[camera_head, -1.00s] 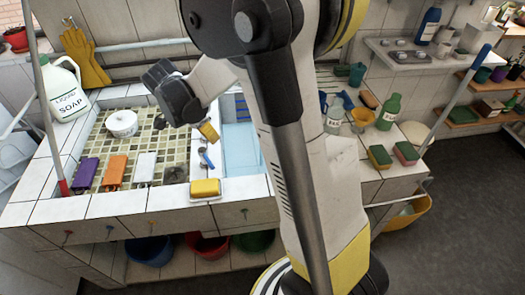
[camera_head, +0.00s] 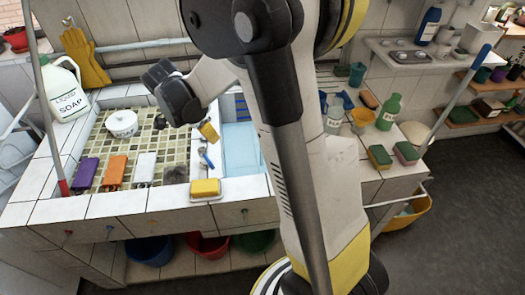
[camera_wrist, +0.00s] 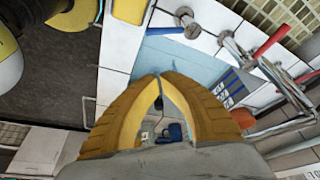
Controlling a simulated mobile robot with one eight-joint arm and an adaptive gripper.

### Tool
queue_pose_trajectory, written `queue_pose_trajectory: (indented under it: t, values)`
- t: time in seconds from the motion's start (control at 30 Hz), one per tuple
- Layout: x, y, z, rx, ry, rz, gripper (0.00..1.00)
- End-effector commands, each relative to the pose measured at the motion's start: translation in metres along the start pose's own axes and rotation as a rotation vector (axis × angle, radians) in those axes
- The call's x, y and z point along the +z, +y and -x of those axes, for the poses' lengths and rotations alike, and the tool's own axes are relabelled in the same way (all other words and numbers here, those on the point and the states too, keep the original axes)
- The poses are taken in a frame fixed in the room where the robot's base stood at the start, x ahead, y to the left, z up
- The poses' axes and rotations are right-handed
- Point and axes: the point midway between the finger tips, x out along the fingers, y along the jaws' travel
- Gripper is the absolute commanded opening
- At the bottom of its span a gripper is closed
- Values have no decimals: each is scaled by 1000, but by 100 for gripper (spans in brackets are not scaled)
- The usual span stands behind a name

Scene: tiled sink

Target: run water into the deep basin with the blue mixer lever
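The blue mixer lever (camera_head: 206,156) sits on the tiled ledge just left of the deep basin (camera_head: 240,148), which has a light blue inside. In the wrist view the blue lever (camera_wrist: 165,31) sticks out from a metal fitting, beyond my fingertips and apart from them. My gripper (camera_head: 209,131) is above the ledge, a little behind the lever. In the wrist view my gripper's yellow fingers (camera_wrist: 159,77) meet at the tips with nothing between them. My arm hides part of the deep basin. I cannot see any running water.
A red lever (camera_wrist: 277,40) on another metal fitting stands near the blue one. A yellow sponge (camera_head: 206,187) lies at the front edge. A white pot (camera_head: 122,124) and several coloured packets are in the shallow tiled basin. A soap jug (camera_head: 63,92) stands at left.

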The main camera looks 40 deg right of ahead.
Motion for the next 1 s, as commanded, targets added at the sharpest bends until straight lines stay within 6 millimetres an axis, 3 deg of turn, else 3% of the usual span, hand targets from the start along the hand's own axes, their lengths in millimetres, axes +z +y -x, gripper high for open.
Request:
queue_pose_trajectory:
  t: [0.1,0.23,0.37,0.7,0.83,1.0]
  values:
    - [0,0,0,0,0,0,0]
    - [1,0,0,1,-3,27,34]
    - [8,-3,1,2,-28,230,34]
    - [35,-13,10,-53,-133,1154,34]
    - [41,-15,13,-77,-151,1344,34]
    - [44,-16,3,-86,-156,1408,34]
